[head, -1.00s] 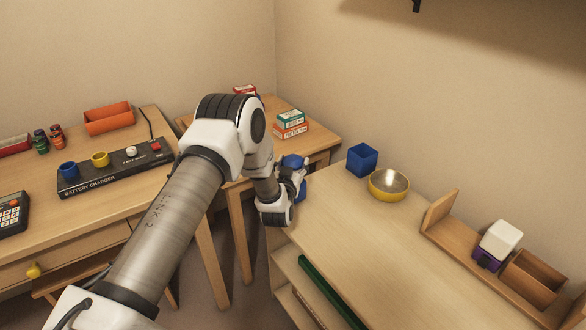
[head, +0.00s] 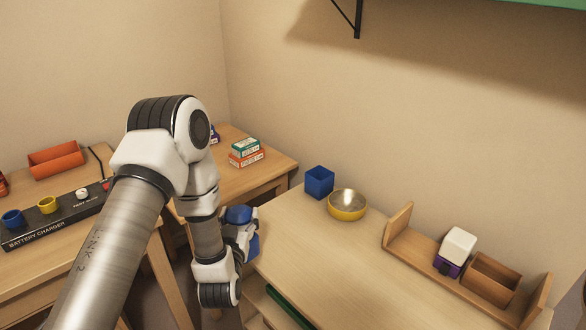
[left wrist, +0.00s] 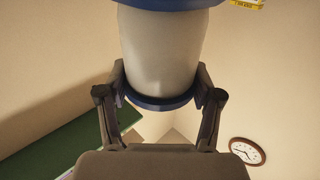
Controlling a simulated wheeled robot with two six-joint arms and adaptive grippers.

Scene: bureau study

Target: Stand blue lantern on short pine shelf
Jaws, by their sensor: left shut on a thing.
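My left gripper (head: 243,232) is shut on the blue lantern (head: 253,246), by the left end of the pine cabinet. In the head view the wrist hides much of the lantern, and only blue parts show. In the left wrist view the lantern (left wrist: 163,50) has a pale frosted body between blue rims, with one finger on each side near one rim. A green wall shelf (head: 535,3) on a black bracket shows at the upper right. I cannot surely pick out a short pine shelf. My right gripper is not in view.
The pine cabinet top (head: 310,265) bears a blue box (head: 319,182), a yellow bowl (head: 347,205) and a wooden rack (head: 398,232) with a white-and-purple item (head: 457,247). Its front middle is clear. Stacked small boxes (head: 246,153) stand on the desk (head: 230,180) behind my arm.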

